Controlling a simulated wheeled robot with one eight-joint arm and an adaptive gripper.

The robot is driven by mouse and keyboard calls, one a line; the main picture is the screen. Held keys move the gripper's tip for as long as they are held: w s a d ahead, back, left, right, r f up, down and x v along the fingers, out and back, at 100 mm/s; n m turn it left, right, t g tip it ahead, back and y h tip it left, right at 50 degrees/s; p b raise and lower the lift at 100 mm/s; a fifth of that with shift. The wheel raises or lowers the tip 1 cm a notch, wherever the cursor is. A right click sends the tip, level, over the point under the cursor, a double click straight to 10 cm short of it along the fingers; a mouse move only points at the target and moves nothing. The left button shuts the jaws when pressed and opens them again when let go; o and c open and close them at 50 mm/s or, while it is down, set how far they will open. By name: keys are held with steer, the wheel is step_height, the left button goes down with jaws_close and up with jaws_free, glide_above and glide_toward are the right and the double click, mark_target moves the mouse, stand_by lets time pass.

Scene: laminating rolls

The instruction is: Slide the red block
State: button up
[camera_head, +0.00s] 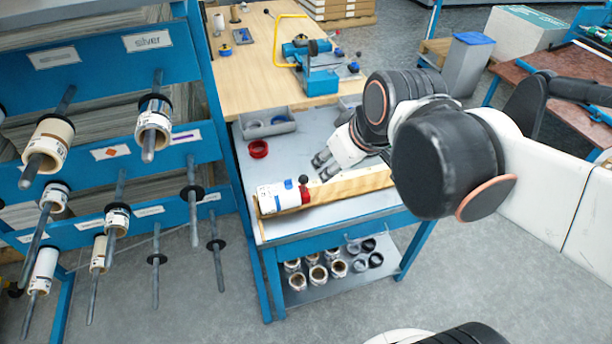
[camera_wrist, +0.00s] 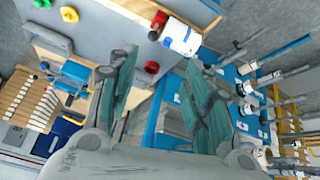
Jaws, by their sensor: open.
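The red block (camera_head: 305,194) sits at the right end of a white roll (camera_head: 277,196) on a wooden rail (camera_head: 350,185) along the bench's front edge. A small black knob (camera_head: 303,179) shows at the block. In the wrist view the red block (camera_wrist: 159,20) is at the top, left of the white roll (camera_wrist: 182,38). My gripper (camera_head: 322,167) is above the bench, to the upper right of the block and apart from it. In the wrist view its two green-grey fingers (camera_wrist: 160,58) are spread with nothing held between them.
A red ring (camera_head: 258,149) lies on the grey bench top, near a grey bin (camera_head: 266,124). A rack with rolls on rods (camera_head: 155,125) stands at the left. A blue tape device (camera_head: 318,80) stands on the wooden table behind.

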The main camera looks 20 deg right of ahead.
steer(key=w+f+n+g+y, duration=0.1)
steer(key=w+f+n, duration=0.1)
steer(key=w+n, duration=0.55)
steer(key=n+g+y, duration=0.2)
steer(key=n, duration=0.3)
glide_toward(306, 177)
steer(key=shift+n, duration=0.25)
steer(key=b+x, duration=0.5)
steer(key=x, duration=0.5)
steer(key=shift+c, duration=0.6)
jaws_close()
